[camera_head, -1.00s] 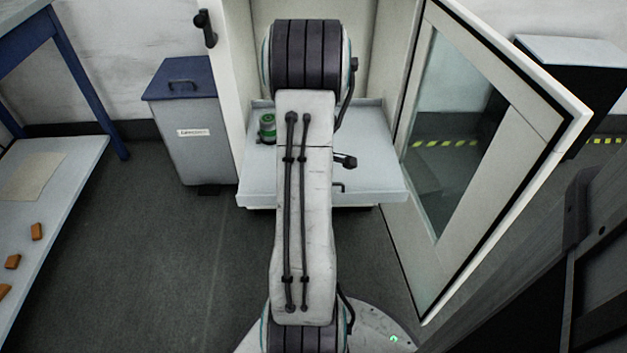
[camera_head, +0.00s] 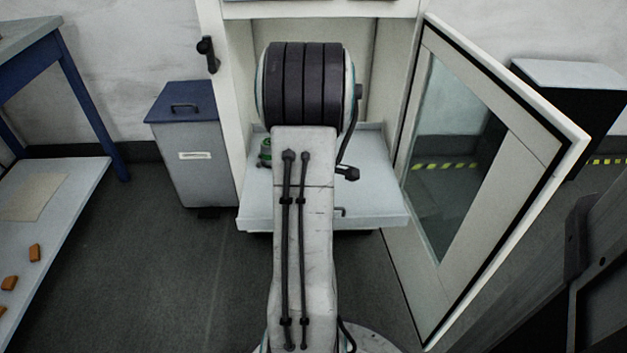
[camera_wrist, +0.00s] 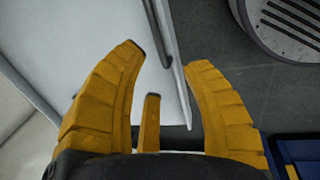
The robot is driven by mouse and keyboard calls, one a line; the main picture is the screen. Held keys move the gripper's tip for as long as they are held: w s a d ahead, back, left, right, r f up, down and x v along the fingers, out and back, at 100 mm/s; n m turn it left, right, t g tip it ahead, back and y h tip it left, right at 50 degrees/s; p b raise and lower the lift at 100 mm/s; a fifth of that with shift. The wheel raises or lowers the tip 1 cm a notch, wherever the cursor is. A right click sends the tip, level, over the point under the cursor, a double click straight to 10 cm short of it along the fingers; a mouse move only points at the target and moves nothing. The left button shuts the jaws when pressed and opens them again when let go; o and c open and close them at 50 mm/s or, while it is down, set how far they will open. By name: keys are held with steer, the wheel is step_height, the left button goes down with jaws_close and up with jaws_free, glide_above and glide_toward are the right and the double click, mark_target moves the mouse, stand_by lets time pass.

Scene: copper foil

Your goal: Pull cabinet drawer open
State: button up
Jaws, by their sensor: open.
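The white cabinet (camera_head: 385,60) has its glass door swung open to the right. Its pale grey drawer (camera_head: 375,195) sticks out of the cabinet, its inside visible from above. A dark bar handle (camera_head: 342,211) shows at the drawer's front, partly hidden by my arm.
A grey bin with a blue lid (camera_head: 183,98) stands left of the cabinet. The open glass door (camera_head: 470,170) blocks the right side. A blue-framed bench (camera_head: 50,215) is at far left.

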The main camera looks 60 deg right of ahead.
step_height(320, 180, up, 7)
steer(key=a, duration=0.1)
steer(key=shift+s+a, duration=0.2)
steer(key=shift+s, duration=0.15)
stand_by(0.6)
steer(key=w+a+r+m+t+p, duration=0.1)
steer(key=w+a+r+p, duration=0.2)
steer(key=a+r+p, duration=0.6)
steer(key=w+a+r+m+p, duration=0.25)
steer(key=a+r+p, duration=0.45)
steer(key=r, duration=0.4)
steer(key=s+a+r+m+y+p, duration=0.1)
steer(key=s+a+r+p, duration=0.2)
steer(key=a+r+p, duration=0.4)
steer(key=s+a+r+m+t+y+p, duration=0.1)
steer(key=s+a+r+m+p, duration=0.1)
steer(key=a+r+p, duration=0.5)
steer(key=s+a+r, duration=0.1)
steer(key=a+r, duration=0.1)
steer(key=a, duration=0.1)
steer(key=shift+s+r+p, duration=0.2)
steer(key=shift+r+p, duration=0.05)
steer(key=shift+p, duration=0.15)
